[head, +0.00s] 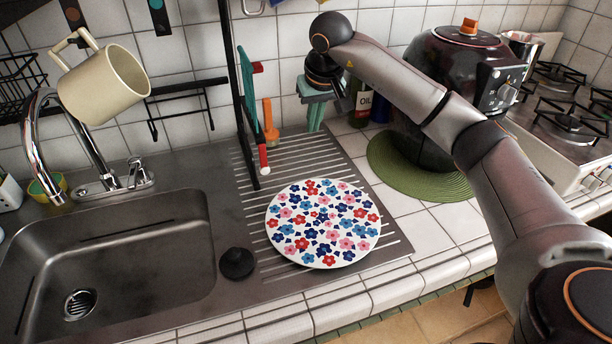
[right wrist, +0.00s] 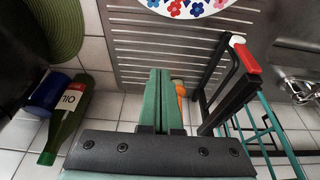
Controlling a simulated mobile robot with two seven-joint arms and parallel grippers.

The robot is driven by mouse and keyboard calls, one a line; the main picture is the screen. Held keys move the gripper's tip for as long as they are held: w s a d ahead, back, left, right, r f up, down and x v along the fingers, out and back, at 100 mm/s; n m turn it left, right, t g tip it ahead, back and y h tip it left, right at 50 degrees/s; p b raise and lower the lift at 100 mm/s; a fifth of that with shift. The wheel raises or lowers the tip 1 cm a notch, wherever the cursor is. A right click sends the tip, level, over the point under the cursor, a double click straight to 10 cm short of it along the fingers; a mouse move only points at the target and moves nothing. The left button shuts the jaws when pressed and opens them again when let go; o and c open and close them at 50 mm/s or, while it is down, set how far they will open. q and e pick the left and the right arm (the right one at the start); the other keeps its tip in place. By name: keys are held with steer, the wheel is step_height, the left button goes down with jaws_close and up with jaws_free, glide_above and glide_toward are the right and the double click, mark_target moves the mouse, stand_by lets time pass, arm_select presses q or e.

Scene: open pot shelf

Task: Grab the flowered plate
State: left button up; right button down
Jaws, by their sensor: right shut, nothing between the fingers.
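The flowered plate (head: 323,223) is white with red, blue and pink flowers. It lies flat on the ridged steel drainboard, right of the sink, in the head view. Part of its rim shows at the top of the right wrist view (right wrist: 190,7). My right gripper (head: 315,122) is beyond the plate near the tiled wall, apart from it, with green fingers pointing down. In the right wrist view its green fingers (right wrist: 159,100) are together with nothing between them. My left gripper is not in view.
A black rack post (head: 233,100) stands left of my right gripper. An oil bottle (head: 361,105) and a dark cooker (head: 430,110) on a green mat (head: 415,178) are to the right. A black stopper (head: 237,263) lies beside the plate, near the sink (head: 130,215).

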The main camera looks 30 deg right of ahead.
steer(key=x, duration=0.4)
steer(key=b+x, duration=0.1)
steer(key=x, duration=0.3)
steer(key=s+x, duration=0.1)
steer(key=x, duration=0.3)
steer(key=shift+a+f, duration=0.15)
steer(key=shift+f, duration=0.4)
steer(key=shift+s+a, duration=0.25)
steer(key=shift+s, duration=0.7)
steer(key=shift+s+a, duration=0.2)
steer(key=shift+s, duration=0.75)
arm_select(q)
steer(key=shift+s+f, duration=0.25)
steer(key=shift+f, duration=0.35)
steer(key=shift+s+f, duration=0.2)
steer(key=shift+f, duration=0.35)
